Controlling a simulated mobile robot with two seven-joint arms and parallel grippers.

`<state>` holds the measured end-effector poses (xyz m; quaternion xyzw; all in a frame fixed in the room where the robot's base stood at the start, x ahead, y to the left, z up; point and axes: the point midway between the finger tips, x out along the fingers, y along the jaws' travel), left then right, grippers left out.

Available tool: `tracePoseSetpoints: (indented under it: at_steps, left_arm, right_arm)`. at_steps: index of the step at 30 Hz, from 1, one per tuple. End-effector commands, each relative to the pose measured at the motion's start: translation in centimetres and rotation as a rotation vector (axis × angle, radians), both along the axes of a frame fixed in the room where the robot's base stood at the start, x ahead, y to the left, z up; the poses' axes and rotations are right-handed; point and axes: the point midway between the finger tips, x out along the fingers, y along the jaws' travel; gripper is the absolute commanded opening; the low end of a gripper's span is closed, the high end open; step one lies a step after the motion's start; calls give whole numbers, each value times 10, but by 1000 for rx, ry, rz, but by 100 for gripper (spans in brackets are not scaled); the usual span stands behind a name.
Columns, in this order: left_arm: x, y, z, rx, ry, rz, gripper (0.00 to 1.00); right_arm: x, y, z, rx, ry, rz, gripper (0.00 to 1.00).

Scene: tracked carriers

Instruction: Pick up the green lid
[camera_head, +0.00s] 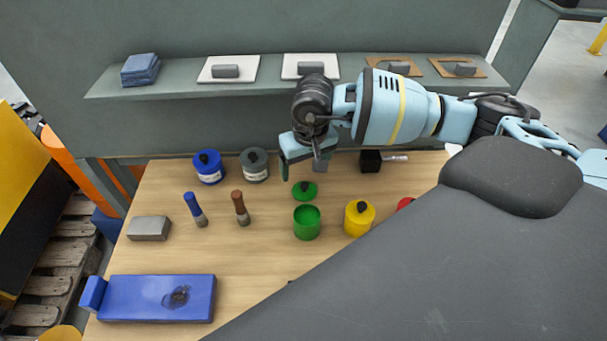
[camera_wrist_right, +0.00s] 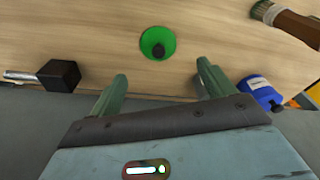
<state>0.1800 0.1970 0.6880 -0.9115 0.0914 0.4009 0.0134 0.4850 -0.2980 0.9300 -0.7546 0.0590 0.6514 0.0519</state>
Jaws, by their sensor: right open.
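The green lid (camera_head: 304,190) is a small round disc with a dark knob. It lies on the wooden table just behind an open green pot (camera_head: 307,222). The lid also shows in the right wrist view (camera_wrist_right: 157,44), beyond the fingertips and between their lines. My right gripper (camera_head: 302,170) is above the table, behind and over the lid, apart from it. Its two fingers (camera_wrist_right: 160,82) are spread with nothing between them. My left gripper is in neither view.
A yellow pot (camera_head: 359,217) stands right of the green one. A blue pot (camera_head: 208,167) and a grey pot (camera_head: 254,165) stand at the back left. A shelf (camera_head: 270,88) overhangs the back.

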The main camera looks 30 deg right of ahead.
Motion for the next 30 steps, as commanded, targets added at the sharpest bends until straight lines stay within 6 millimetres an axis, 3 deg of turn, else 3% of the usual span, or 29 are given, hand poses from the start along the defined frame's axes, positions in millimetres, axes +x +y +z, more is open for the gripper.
tracePoseSetpoints:
  at_steps: [8, 15, 22, 30]
  left_arm:
    - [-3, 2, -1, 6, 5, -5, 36]
    - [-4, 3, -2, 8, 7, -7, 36]
    - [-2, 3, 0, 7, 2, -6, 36]
    - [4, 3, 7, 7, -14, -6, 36]
  right_arm:
    - [0, 0, -2, 0, 1, 0, 82]
    - [2, 0, -24, 1, 3, -1, 82]
    - [3, -1, -31, 0, 1, 0, 82]
    - [4, -2, -67, 1, 1, -1, 82]
